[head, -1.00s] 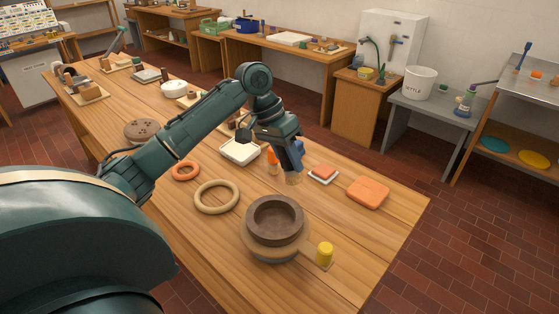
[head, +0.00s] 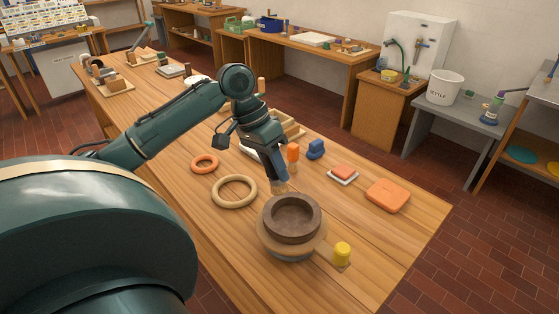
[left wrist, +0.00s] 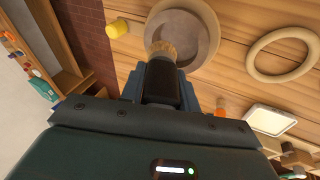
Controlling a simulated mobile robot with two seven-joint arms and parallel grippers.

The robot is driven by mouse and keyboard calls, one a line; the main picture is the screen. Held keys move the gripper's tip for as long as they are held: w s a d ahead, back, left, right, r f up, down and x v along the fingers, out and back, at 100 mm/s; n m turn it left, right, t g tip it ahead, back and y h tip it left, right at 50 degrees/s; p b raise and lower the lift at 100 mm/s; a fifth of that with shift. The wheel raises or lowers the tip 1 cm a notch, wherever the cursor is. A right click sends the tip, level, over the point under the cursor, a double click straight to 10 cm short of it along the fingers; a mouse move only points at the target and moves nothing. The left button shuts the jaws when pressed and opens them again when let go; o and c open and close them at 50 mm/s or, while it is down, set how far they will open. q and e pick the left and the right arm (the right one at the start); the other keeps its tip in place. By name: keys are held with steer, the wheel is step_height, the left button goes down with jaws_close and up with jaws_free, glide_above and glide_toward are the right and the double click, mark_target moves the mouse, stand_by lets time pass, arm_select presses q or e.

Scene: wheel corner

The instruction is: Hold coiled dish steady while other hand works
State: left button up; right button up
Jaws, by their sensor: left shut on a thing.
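The coiled dish (head: 292,218) is a brown, round, low-walled bowl on a round tan wheel (head: 268,244) near the table's front. It also shows in the left wrist view (left wrist: 192,32). My left gripper (head: 278,180) is just beyond the dish's far rim, pointing down. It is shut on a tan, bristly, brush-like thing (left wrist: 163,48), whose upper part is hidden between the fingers. In the left wrist view its tip overlaps the rim; I cannot tell whether they touch. My right gripper is not in view.
A tan ring (head: 234,192) and an orange ring (head: 205,163) lie left. An orange bottle-like thing (head: 293,153) and a blue block (head: 316,149) stand behind. An orange slab (head: 387,196) lies at right.

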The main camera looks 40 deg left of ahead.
mark_target(274, 194)
arm_select(q)
steer(key=shift+s+d+f+b, duration=0.25)
steer(key=shift+s+d+b, duration=0.25)
steer(key=shift+s+b, duration=0.1)
steer(key=shift+s+d+f+b, duration=0.25)
steer(key=shift+s+d+b, duration=0.2)
steer(key=shift+s, duration=0.1)
steer(key=w+d+p, duration=0.5)
steer(key=d, duration=0.2)
steer(key=a+r, duration=0.2)
steer(key=a, duration=0.4)
steer(key=shift+w+r, duration=0.3)
steer(key=shift+r, duration=0.1)
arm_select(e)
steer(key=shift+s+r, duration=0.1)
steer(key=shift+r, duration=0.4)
arm_select(q)
steer(key=shift+a, duration=0.1)
steer(key=a+r, duration=0.3)
steer(key=a, duration=0.9)
